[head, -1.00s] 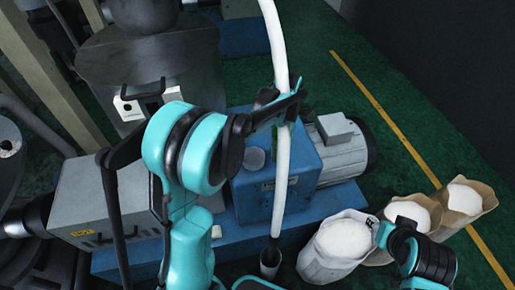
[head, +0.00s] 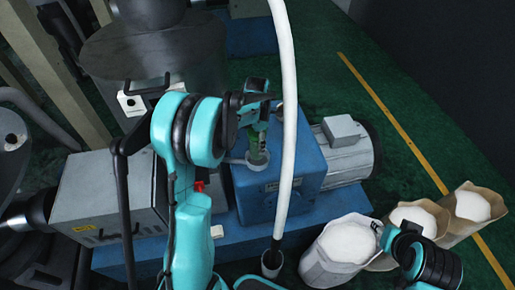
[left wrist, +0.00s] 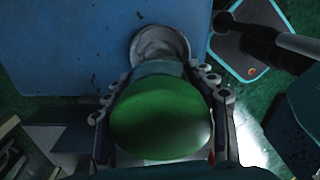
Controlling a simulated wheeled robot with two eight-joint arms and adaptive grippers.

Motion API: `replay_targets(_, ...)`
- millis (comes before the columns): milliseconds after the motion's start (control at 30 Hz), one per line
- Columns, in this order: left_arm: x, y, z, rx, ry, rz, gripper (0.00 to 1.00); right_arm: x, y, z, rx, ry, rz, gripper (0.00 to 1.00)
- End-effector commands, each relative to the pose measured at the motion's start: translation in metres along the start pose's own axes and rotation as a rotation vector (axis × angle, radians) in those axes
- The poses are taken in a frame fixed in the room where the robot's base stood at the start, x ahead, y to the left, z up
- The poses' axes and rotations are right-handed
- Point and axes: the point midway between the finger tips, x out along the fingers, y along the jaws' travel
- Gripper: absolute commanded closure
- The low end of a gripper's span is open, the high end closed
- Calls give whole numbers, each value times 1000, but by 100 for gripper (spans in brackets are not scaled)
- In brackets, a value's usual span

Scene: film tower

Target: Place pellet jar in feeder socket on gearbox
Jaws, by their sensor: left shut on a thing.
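The pellet jar has a green lid (left wrist: 160,122) and a clear greenish body (head: 258,140). My left gripper (head: 256,104) is shut on it, with a finger on each side in the left wrist view. The feeder socket is a pale round ring (head: 245,160) on top of the blue gearbox (head: 287,160). In the head view the jar stands roughly upright, its lower end overlapping the ring. In the left wrist view the ring (left wrist: 160,38) shows just beyond the jar. I cannot tell whether the jar's base is inside it. My right gripper is out of view.
A white hose (head: 286,90) hangs in front of the gearbox and ends in a small cup (head: 271,264). A grey motor (head: 348,155) adjoins the gearbox. Several open sacks of white pellets (head: 345,243) stand at the lower right. Green floor lies clear behind the motor.

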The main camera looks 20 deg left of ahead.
Motion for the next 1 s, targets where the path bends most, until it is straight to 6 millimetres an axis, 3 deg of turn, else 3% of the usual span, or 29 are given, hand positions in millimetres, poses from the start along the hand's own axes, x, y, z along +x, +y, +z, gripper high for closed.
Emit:
replay_targets(200, 33, 0, 0, 0, 0, 0, 84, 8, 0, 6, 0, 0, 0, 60)
replay_targets(600, 39, 0, 0, 0, 0, 0, 84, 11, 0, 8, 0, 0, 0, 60)
replay_targets(633, 38, 0, 0, 0, 0, 0, 36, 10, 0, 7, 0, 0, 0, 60)
replay_targets(667, 37, 0, 0, 0, 0, 0, 28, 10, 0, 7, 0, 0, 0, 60)
replay_targets(700, 37, 0, 0, 0, 0, 0, 23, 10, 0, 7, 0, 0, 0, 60)
replay_targets(1000, 36, 0, 0, 0, 0, 0, 23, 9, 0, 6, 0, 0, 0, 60)
